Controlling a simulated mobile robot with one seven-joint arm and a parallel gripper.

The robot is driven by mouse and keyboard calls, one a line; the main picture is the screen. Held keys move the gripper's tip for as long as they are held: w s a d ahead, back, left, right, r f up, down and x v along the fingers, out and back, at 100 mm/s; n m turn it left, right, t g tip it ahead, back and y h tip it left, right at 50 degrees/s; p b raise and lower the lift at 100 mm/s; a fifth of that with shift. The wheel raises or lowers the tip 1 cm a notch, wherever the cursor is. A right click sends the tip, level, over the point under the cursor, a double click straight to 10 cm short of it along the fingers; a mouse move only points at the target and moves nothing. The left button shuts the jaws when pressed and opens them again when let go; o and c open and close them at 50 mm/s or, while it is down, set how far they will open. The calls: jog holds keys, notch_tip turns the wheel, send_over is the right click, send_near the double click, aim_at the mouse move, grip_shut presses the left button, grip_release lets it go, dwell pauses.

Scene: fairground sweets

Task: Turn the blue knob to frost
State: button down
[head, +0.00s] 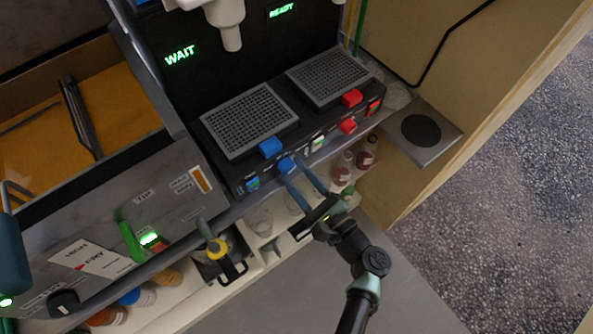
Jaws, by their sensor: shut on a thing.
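The blue knob (287,164) sits on the front panel of the dark two-grille machine, left of its middle. My gripper (291,171) reaches up to it from below right, with its two blue-grey fingers closed about the knob. The fingertips and part of the knob overlap, so the knob's pointer and setting cannot be made out. The panel labels around it are too small to read.
A blue block (270,147) and a blue lit switch (252,183) are close to the knob. Red controls (348,126) are farther right. Bottles (367,151) and cups (260,222) stand on the shelf below. The fryer (130,215) is at left, with a yellow-collared tap (217,248) nearby.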

dwell(0.4)
jog(key=shift+c, duration=2.2)
grip_release()
jog(key=b+v, duration=0.1)
jog(key=v, duration=1.2)
